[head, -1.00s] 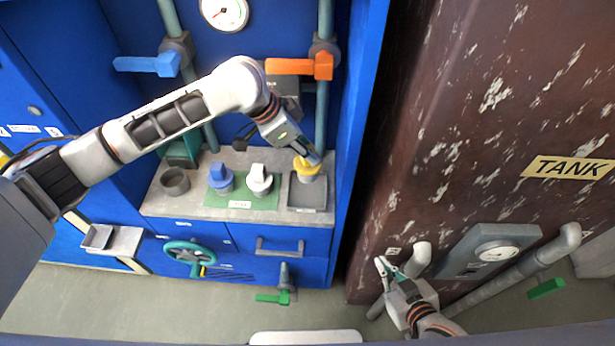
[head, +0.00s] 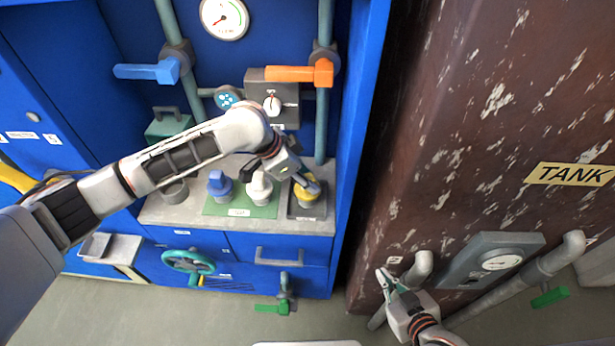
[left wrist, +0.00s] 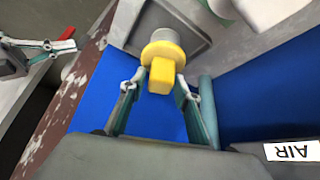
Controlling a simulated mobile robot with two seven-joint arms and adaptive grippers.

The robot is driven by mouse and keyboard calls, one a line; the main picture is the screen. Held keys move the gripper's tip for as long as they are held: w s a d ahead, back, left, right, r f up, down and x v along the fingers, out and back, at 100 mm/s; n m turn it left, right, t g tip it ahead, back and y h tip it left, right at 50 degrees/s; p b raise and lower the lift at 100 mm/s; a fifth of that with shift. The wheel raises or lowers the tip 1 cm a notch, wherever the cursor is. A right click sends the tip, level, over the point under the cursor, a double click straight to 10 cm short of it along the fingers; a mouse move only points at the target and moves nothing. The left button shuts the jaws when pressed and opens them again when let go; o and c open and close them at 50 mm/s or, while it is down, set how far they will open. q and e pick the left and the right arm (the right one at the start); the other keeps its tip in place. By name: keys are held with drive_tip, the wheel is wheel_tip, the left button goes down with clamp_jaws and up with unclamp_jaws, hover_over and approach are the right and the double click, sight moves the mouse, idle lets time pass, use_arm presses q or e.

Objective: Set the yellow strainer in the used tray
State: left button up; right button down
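The yellow strainer (head: 308,197), a yellow top with a grey body, stands upright in the dark grey used tray (head: 305,215) at the right end of the bench. In the left wrist view the strainer (left wrist: 162,72) is between my left gripper's fingers, and the tray (left wrist: 201,42) lies around its grey body. My left gripper (head: 304,187) is at the yellow handle from above; its fingers (left wrist: 160,76) look slightly apart from the handle on both sides. Part of the strainer is hidden by the gripper in the head view. My right gripper (head: 385,281) is open and empty by the tank.
A blue-topped piece (head: 220,184) and a white-topped piece (head: 259,188) stand on a green mat (head: 240,211) left of the tray. A grey cup (head: 175,192) is further left. The blue cabinet wall (head: 346,150) rises close on the tray's right.

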idle(0.3)
use_arm(q)
drive_tip(key=p+v, duration=0.1)
drive_tip(key=v, duration=1.1)
drive_tip(key=shift+r, duration=0.15)
